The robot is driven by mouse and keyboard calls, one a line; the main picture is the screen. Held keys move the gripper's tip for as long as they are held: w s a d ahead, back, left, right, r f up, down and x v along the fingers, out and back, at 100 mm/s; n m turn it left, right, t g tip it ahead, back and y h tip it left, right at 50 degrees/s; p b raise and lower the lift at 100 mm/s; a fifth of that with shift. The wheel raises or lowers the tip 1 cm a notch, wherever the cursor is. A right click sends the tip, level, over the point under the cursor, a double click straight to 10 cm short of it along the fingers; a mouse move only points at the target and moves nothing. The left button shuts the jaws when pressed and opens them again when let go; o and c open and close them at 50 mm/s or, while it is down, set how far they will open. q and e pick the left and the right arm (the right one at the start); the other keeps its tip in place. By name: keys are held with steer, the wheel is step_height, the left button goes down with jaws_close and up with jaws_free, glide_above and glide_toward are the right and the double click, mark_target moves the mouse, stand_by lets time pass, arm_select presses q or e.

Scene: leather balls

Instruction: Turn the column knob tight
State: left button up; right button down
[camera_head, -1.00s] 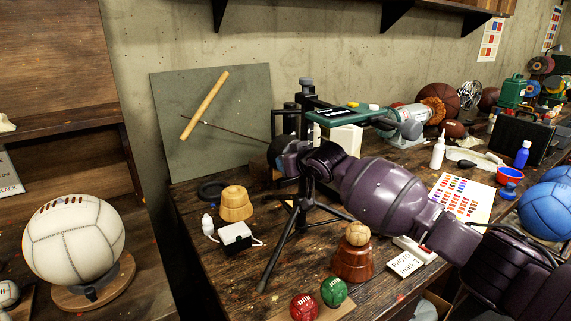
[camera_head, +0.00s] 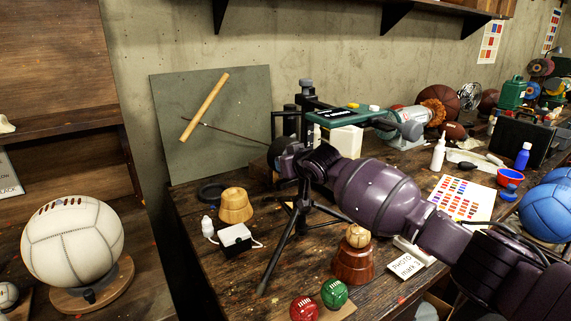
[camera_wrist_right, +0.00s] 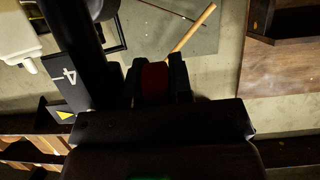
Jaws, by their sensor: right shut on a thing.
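A dark tripod stand with an upright black column (camera_head: 306,125) stands on the workbench, and a green arm (camera_head: 345,114) reaches right from its upper part. My right arm comes in from the right, and its gripper (camera_head: 280,158) is at the column. In the right wrist view the gripper (camera_wrist_right: 158,78) is shut on a dark red knob (camera_wrist_right: 154,84), with a black finger on each side. The black column (camera_wrist_right: 75,40) passes just left of the fingers there. In the head view the knob is hidden by my gripper and wrist. My left gripper is not in view.
A small ball on a wooden stand (camera_head: 352,265) sits below my forearm. Red (camera_head: 304,308) and green (camera_head: 334,293) balls lie at the front. A green board (camera_head: 230,145) leans behind.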

steer(key=shift+f, duration=0.1)
steer(key=shift+t+y, duration=0.3)
steer(key=shift+t, duration=0.2)
steer(key=shift+t+y+b, duration=0.4)
steer(key=shift+t, duration=0.1)
steer(key=t+y+b, duration=0.2)
steer(key=shift+s+d+t, duration=0.1)
steer(key=shift+t, duration=0.2)
steer(key=shift+r+t+b, duration=0.25)
steer(key=shift+t+b, duration=0.15)
steer(key=shift+b, duration=0.1)
steer(key=shift+r+y, duration=0.25)
steer(key=shift+y, duration=0.05)
steer(key=c, duration=1.3)
jaws_free()
